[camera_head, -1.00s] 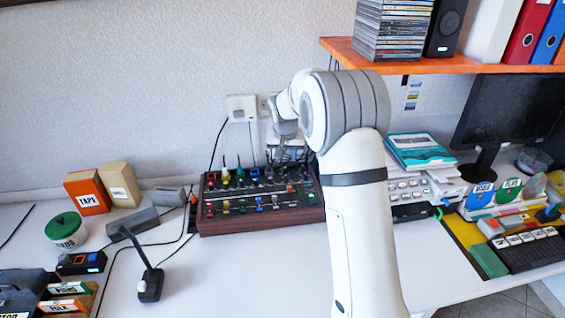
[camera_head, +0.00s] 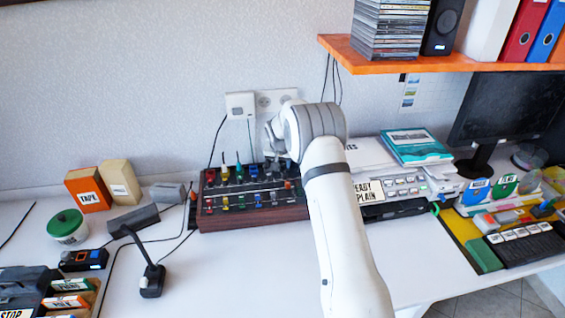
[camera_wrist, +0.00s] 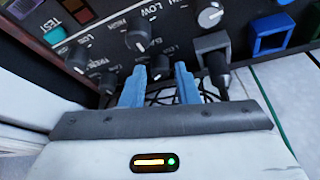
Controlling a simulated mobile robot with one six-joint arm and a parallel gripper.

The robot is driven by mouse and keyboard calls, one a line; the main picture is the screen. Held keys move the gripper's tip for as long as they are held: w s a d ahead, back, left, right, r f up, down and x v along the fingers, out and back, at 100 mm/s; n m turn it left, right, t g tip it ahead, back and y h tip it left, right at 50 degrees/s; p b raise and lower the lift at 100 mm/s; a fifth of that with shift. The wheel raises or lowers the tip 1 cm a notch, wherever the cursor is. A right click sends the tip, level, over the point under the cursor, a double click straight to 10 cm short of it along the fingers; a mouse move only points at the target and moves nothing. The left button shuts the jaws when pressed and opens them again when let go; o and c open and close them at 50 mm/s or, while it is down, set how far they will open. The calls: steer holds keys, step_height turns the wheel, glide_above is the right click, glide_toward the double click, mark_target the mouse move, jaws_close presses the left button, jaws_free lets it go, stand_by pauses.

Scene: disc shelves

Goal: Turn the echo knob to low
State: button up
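The mixer (camera_head: 250,215) is a dark wood-sided box with coloured knobs and sliders, standing on the desk against the wall. My gripper (camera_wrist: 160,67) hangs over its right rear part, and my arm hides that area in the head view. In the wrist view, the panel shows dark knobs with LOW and HIGH lettering, including one knob (camera_wrist: 137,38) just beyond the left finger and a white-capped knob (camera_wrist: 209,16) further right. I cannot read the word echo clearly, nor tell whether the fingers touch a knob.
A dark plug with a cable (camera_wrist: 216,66) sits just right of the fingers. An orange shelf (camera_head: 450,65) overhangs at the right. A desk microphone (camera_head: 152,280) and the TAPE box (camera_head: 88,190) stand left. The desk front is clear.

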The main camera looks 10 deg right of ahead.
jaws_close()
stand_by(0.3)
steer(key=n+y, duration=0.1)
steer(key=n, duration=0.1)
steer(key=n+b, duration=0.1)
steer(key=n, duration=0.1)
steer(key=shift+d+f+y, duration=0.15)
steer(key=shift+f+y, duration=0.05)
steer(key=shift+y, duration=0.2)
steer(key=shift+d+n+y+b, duration=0.1)
steer(key=shift+n+y+b, duration=0.4)
steer(key=shift+n+b, duration=1.15)
steer(key=shift+r+n, duration=0.1)
steer(key=shift+n, duration=0.15)
jaws_free()
